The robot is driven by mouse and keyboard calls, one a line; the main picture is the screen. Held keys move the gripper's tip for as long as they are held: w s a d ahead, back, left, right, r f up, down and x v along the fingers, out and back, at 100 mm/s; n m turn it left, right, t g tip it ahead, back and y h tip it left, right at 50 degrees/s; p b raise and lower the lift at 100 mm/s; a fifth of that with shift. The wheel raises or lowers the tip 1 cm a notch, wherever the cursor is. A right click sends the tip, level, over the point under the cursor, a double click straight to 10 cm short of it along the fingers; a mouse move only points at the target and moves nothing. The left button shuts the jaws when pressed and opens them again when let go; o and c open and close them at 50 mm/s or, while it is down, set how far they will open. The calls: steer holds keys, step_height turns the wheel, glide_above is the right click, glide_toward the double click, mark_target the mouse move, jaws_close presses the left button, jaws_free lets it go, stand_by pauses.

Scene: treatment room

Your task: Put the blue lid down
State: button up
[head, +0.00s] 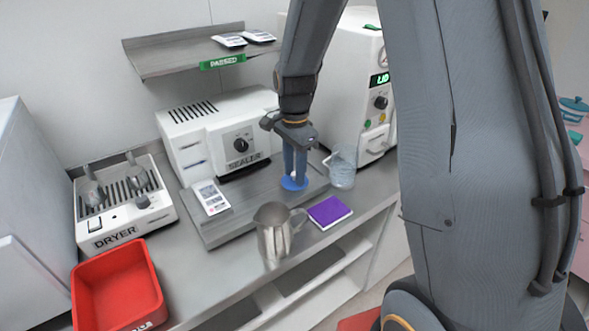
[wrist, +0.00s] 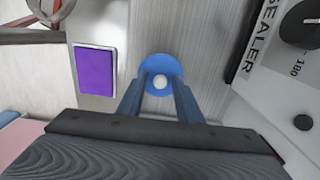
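The blue lid (head: 293,184) is a flat round disc over the grey platform in front of the sealer. In the wrist view the lid (wrist: 160,64) shows a pale round knob in its middle. My gripper (head: 295,172) points down at the lid from above.
A clear jug (head: 342,170) stands just right of the lid. A metal pitcher (head: 273,238) and a purple pad (head: 330,211) are in front. A dryer (head: 122,200) and red bin (head: 118,290) are further left.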

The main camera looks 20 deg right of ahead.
steer(key=shift+r, duration=0.1)
step_height(320, 180, up, 12)
steer(key=b, duration=0.3)
stand_by(0.4)
steer(key=shift+s, duration=0.1)
stand_by(0.3)
